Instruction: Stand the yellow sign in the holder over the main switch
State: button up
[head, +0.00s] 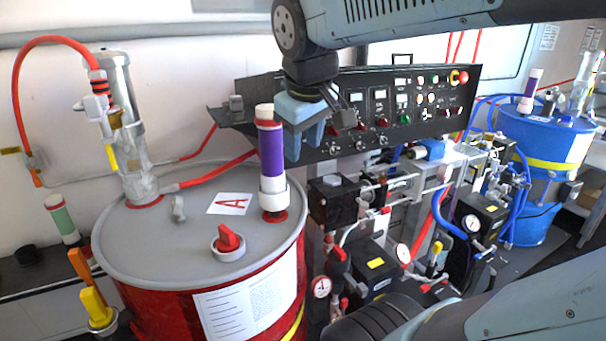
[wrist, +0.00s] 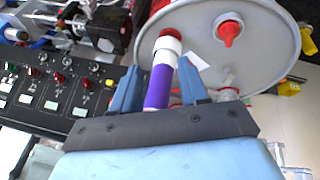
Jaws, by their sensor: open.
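My gripper (head: 304,135) is open above the right rim of the red drum, in front of the left part of the control panel. In the wrist view its two blue fingers (wrist: 158,68) stand apart, with a purple-banded tube (wrist: 160,86) showing between them; I cannot tell whether the tube is really between them. A red and yellow rotary switch (head: 459,77), which looks like the main switch, sits at the panel's upper right. A thin black frame (head: 402,59) on the panel's top edge may be the holder. I cannot make out the yellow sign in either view.
The red drum (head: 150,245) carries the tube (head: 271,155), a pump (head: 130,150), a red cap (head: 229,239) and a card marked A (head: 230,204). Hoses and gauges crowd below the control panel (head: 350,125). A blue drum (head: 545,140) stands at right.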

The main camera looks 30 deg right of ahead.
jog(key=s+a+f+m+t+y, duration=0.1)
jog(key=s+f+m, duration=0.2)
jog(key=s+f, duration=0.1)
jog(key=shift+a+f+m, duration=0.2)
jog(key=shift+f+m, duration=0.1)
jog(key=shift+f, duration=0.05)
dwell(1.0)
